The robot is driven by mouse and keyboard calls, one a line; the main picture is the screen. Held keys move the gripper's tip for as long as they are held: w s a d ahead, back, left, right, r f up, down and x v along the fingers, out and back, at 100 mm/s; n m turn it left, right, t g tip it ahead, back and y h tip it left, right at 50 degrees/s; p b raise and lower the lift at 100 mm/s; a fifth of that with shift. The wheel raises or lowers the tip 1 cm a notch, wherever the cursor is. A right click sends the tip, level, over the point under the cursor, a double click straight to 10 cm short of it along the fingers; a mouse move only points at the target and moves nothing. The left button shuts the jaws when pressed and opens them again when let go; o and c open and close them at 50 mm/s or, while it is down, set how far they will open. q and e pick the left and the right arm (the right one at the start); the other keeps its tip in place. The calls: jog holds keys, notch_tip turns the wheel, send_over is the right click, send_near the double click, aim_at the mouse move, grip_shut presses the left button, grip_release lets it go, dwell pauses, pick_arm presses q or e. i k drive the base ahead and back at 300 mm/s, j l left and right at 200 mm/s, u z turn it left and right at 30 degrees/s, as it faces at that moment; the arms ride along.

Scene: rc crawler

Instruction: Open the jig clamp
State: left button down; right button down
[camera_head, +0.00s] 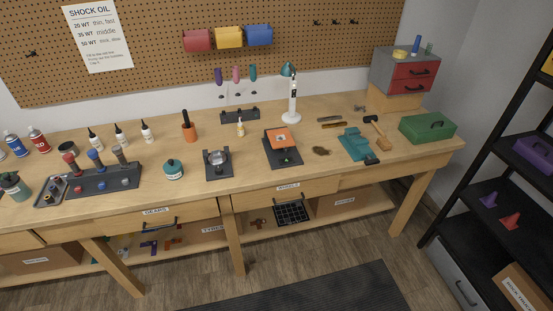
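No part is labelled as the jig clamp, so I cannot tell for sure which it is. A teal clamp-like device (352,142) with a dark block (372,161) at its front sits on the right part of the workbench (330,178). A dark fixture (211,172) holding a round metallic part (217,157) stands at the bench's front middle. Between them is a dark stand (282,158) with an orange top (281,138). Whether any clamp is open or shut is too small to tell. Neither gripper is in view.
A mallet (376,124) and a green toolbox (427,127) are right of the teal device. A teal jar (173,169) is left of the dark fixture. A black shelf (500,165) stands at right. Floor in front is clear.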

aim_at(289, 143)
jog(key=i+l+u, duration=0.1)
jog(key=u, duration=0.3)
jog(key=i+l+u, duration=0.1)
jog(key=l+u, duration=0.15)
jog(key=u, duration=0.2)
jog(key=l+u, duration=0.2)
jog(key=u, duration=0.2)
jog(key=i+l+u, duration=0.1)
jog(key=l+u, duration=0.25)
jog(key=l, duration=1.2)
jog(key=k+l+u, duration=0.1)
jog(key=l+u, duration=0.3)
jog(key=l, duration=1.8)
jog(key=k+z, duration=0.05)
